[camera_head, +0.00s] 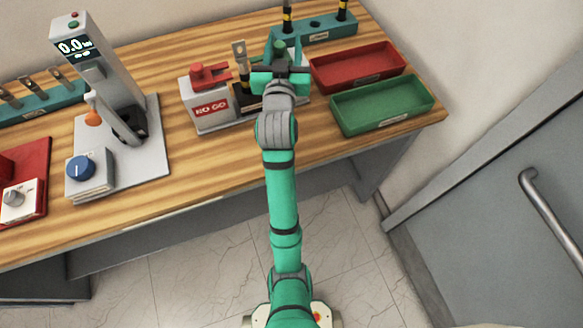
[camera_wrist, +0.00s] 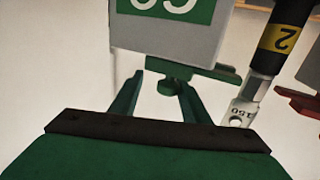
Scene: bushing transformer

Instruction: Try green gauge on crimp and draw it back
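The green gauge (camera_wrist: 218,73) sits against the grey block with the green GO label (camera_wrist: 165,8), which appears upside down in the wrist view. Its round green knob (camera_wrist: 168,87) shows near my fingertips. My gripper (camera_wrist: 162,82) is open, one finger on each side of the knob in the picture; I see no grip on it. The crimp, a metal lug marked 150 (camera_wrist: 244,108) on a black cable with a yellow band (camera_wrist: 278,40), is right of the fingers. In the head view the lug (camera_head: 240,52) stands upright left of my gripper (camera_head: 280,62); my arm hides much of the GO block.
The NO GO block (camera_head: 212,107) with its red gauge (camera_head: 208,74) stands left of the lug. A red tray (camera_head: 357,80) and a green tray (camera_head: 382,119) lie right of my gripper. A cable rack (camera_head: 328,30) stands behind. A tester with a display (camera_head: 75,47) is at left.

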